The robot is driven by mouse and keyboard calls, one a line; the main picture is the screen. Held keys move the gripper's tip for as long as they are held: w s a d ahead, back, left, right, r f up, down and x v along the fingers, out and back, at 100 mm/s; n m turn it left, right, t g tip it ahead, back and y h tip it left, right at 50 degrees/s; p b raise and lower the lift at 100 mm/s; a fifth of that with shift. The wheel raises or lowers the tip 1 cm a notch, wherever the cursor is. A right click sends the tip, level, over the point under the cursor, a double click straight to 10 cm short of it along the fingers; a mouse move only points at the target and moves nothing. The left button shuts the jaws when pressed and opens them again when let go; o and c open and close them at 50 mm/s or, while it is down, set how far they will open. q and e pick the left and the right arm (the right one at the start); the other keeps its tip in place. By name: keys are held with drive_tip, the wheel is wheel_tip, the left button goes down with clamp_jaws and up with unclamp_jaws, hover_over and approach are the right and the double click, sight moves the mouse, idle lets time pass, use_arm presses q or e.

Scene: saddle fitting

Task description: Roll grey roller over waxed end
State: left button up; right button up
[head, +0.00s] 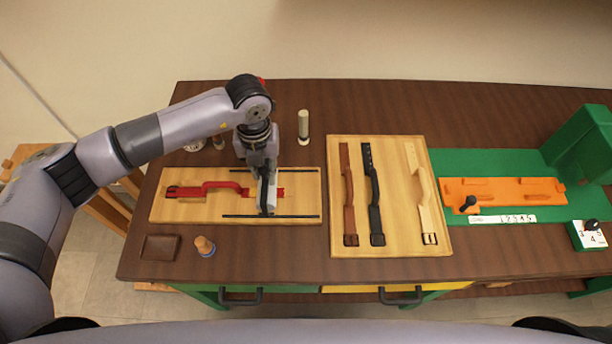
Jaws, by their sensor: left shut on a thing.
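A red strap (221,186) lies along the left wooden board (180,210), with its buckle at the left and a raised bend near its middle. Its right end shows just right of my left gripper (266,205). The gripper comes down over the board at that end and is shut on the grey roller, which is mostly hidden by the fingers. I cannot tell whether the roller touches the strap. My right gripper is not in view.
Two dark rails (270,216) edge the board. A pale cylinder (303,125) stands behind it. A brown block (160,247) and a wooden-topped peg (205,245) stand in front. A second board (390,246) holds brown, black and tan straps. An orange fixture (510,190) lies at right.

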use_arm(q)
drive_tip(key=a+b, duration=0.1)
drive_tip(key=a, duration=0.5)
drive_tip(key=shift+w+a, duration=0.15)
idle(0.8)
drive_tip(key=shift+a, duration=0.1)
drive_tip(key=shift+o, duration=0.3)
drive_tip(key=o, duration=0.8)
drive_tip(key=shift+a, duration=0.3)
drive_tip(key=shift+d+r, duration=0.1)
drive_tip(key=shift+d, duration=0.1)
